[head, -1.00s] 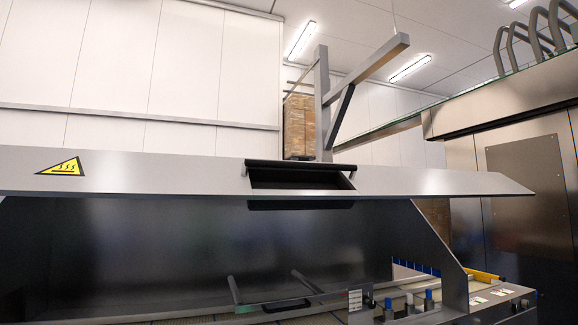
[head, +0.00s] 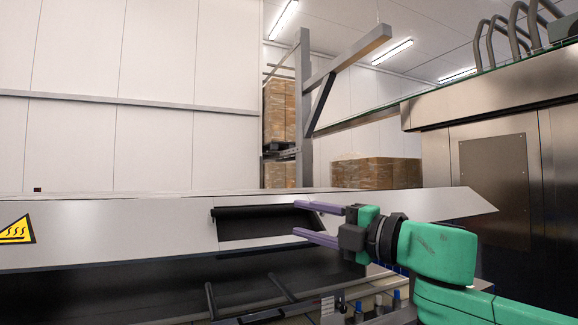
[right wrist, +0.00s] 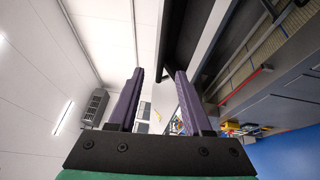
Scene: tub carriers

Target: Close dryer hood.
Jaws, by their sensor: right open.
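The dryer hood (head: 120,235) is a long grey metal cover, raised, with a dark gap under its front edge. A yellow heat warning sign (head: 16,231) is on its left part. A black handle bar (head: 250,211) sits across a dark recess in its front face. My right gripper (head: 294,218) is open, with purple fingers one above the other at the right end of the recess. I cannot tell whether they touch the handle. In the right wrist view, the open fingers (right wrist: 160,75) have nothing visibly held between them. My left gripper is not in view.
Below the hood are dark bars (head: 283,288) and blue-topped knobs (head: 378,300) on the machine. A large steel cabinet (head: 490,160) stands at the right. A grey post (head: 304,110) and stacked boxes (head: 375,173) are behind the hood.

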